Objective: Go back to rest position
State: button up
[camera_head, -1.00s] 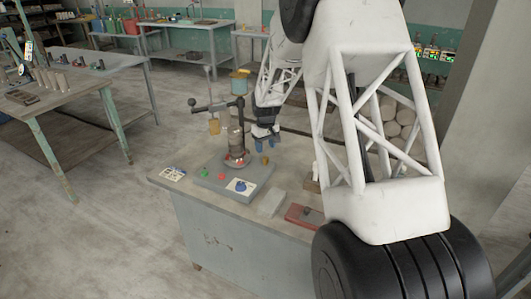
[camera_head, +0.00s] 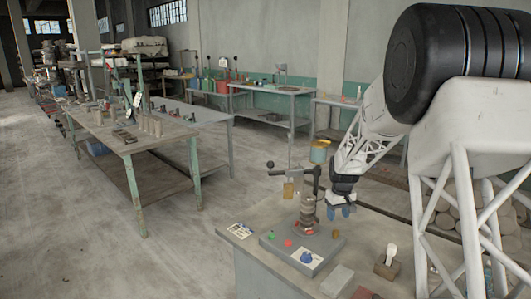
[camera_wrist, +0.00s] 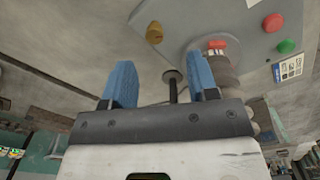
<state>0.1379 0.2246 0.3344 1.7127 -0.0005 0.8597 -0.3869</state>
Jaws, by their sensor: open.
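My gripper (camera_head: 345,211) hangs just right of the column of a lever press (camera_head: 308,208) on the workbench, with its blue fingers pointing down. In the wrist view my gripper (camera_wrist: 162,82) has its two blue fingers well apart. I see nothing held between them; a dark rod with a round end shows behind the gap. The press stands on a grey base (camera_head: 268,243) with a green and a red button and a blue knob on a white plate.
A small brass-coloured piece (camera_head: 335,234) sits on the base below my gripper. A grey block (camera_head: 337,281) and a wooden block with a white-handled piece (camera_head: 389,258) lie on the bench. A table with several tools (camera_head: 128,142) stands to the left, with open floor between.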

jog(key=s+a+r+m+t, duration=0.1)
jog(key=s+a+r, duration=0.3)
jog(key=s+r, duration=0.6)
jog(key=s+a+r, duration=0.3)
jog(key=s+r, duration=0.3)
jog(key=s, duration=0.8)
jog(key=s+a+m, duration=0.1)
jog(key=s+a, duration=0.1)
jog(key=s, duration=1.1)
jog(key=s+a+m+t, duration=0.1)
jog(key=s, duration=1.2)
jog(key=shift+s+a+r, duration=0.2)
jog(key=shift+a+r, duration=0.15)
